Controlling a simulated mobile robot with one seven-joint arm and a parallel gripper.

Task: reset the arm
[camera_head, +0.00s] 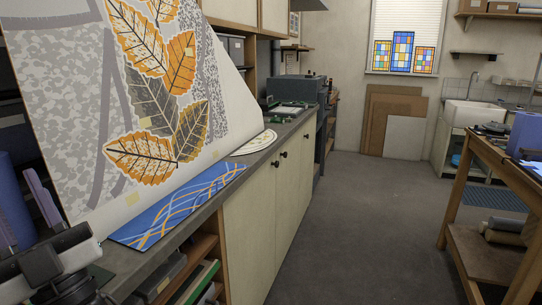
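Part of my arm (62,266), grey and black, shows in the lower left corner of the head view and is cut off by the frame edge. It is low and in front of the long grey counter (203,215). I cannot make out gripper fingertips there or tell whether anything is held. Slim purple pieces (42,198) stand just above the arm part, and I cannot tell what they belong to.
A blue patterned panel (178,206) lies on the counter before a large leaf-design board (155,95). A blue roll (13,205) stands at far left. Open floor (345,225) runs between the counter and a wooden table (500,165) at right. A sink (473,112) is at the back.

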